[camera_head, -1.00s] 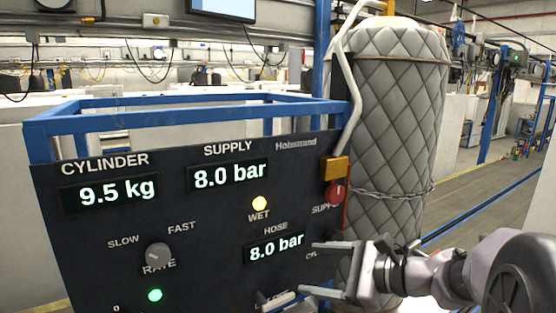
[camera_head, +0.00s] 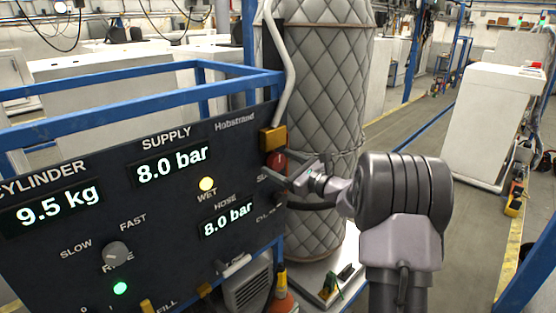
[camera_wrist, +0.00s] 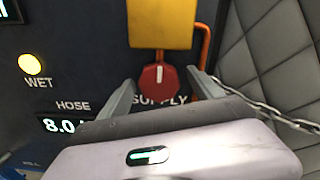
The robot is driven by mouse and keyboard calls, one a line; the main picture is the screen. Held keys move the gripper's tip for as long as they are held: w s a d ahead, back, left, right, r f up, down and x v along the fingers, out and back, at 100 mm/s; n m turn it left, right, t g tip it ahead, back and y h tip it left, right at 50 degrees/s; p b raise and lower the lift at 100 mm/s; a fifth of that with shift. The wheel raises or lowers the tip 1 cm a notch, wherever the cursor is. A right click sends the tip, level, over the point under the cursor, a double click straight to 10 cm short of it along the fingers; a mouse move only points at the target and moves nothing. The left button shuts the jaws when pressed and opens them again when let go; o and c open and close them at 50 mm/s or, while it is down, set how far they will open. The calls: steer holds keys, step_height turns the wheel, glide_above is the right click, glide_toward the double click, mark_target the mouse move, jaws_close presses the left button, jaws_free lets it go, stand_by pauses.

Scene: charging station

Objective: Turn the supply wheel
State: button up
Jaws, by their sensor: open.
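The supply wheel is a red knob with a white mark (camera_wrist: 159,76), below a yellow block (camera_wrist: 160,24) on the dark panel. In the head view the red wheel (camera_head: 277,160) is partly covered by my gripper (camera_head: 291,170). In the wrist view my gripper (camera_wrist: 162,88) is open, with one finger on each side of the wheel's lower part. I cannot tell whether the fingers touch it. The word SUPPLY shows below the wheel, partly hidden by my gripper.
The panel's displays read SUPPLY 8.0 bar (camera_head: 172,166), HOSE 8.0 bar (camera_head: 228,218) and CYLINDER 9.5 kg (camera_head: 58,207). A yellow WET lamp (camera_head: 207,184) and a green lamp (camera_head: 120,288) are lit. A quilted grey tank (camera_head: 322,90) with a chain stands close behind.

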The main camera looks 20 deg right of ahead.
steer(key=shift+w+a, duration=0.25)
steer(key=shift+w, duration=0.2)
